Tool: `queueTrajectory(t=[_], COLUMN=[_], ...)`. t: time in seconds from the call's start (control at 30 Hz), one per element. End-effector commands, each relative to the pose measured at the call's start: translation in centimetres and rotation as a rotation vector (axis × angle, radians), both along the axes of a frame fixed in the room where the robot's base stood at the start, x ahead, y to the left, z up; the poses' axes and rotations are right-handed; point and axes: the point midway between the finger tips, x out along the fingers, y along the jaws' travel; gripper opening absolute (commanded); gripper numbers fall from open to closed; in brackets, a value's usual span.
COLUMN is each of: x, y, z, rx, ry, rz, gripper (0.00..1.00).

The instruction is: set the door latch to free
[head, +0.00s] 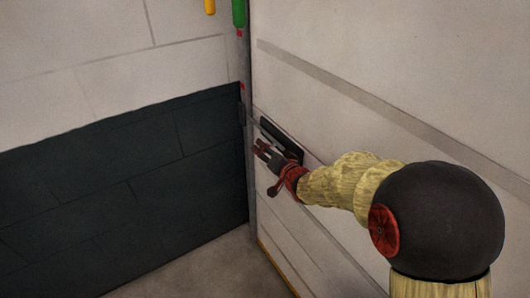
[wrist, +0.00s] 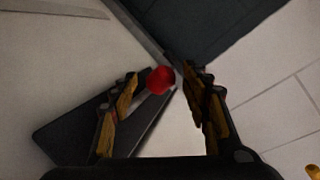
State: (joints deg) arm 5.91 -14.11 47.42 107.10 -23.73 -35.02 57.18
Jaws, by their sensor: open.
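The door (head: 370,60) is a pale panel on the right of the head view. A dark latch plate (head: 283,133) is on it near its left edge, partly behind my gripper (head: 262,151). In the wrist view, the dark plate (wrist: 75,135) lies at the left, behind one finger. A red knob (wrist: 160,80) shows between the two fingertips of my gripper (wrist: 163,88). The fingers are apart on either side of the knob; whether either touches it I cannot tell. How the latch is set cannot be read from these views.
A dark-and-pale tiled wall (head: 110,170) meets the door side at a grey post (head: 245,110). A green piece (head: 239,12) and a yellow piece (head: 209,6) hang at the top. Bare floor (head: 200,270) lies below.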

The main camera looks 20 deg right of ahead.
Motion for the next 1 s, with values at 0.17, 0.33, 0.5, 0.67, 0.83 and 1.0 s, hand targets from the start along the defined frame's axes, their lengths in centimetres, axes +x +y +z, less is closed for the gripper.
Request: queueTrajectory(t=[0.17,0.33,0.5,0.67,0.83,1.0], x=[1.6,1.9,1.9,1.9,1.9,1.9], y=[0.2,0.3,0.3,0.3,0.3,0.3], z=[-0.5,-0.5,-0.5,-0.5,-0.5,-0.5], rx=[-0.001,0.000,0.000,0.000,0.000,0.000], ry=[0.000,-0.001,-0.001,-0.001,-0.001,-0.001], rz=[0.000,-0.001,-0.001,-0.001,-0.001,-0.001], gripper=[0.47,0.47,0.46,0.37,0.28,0.18])
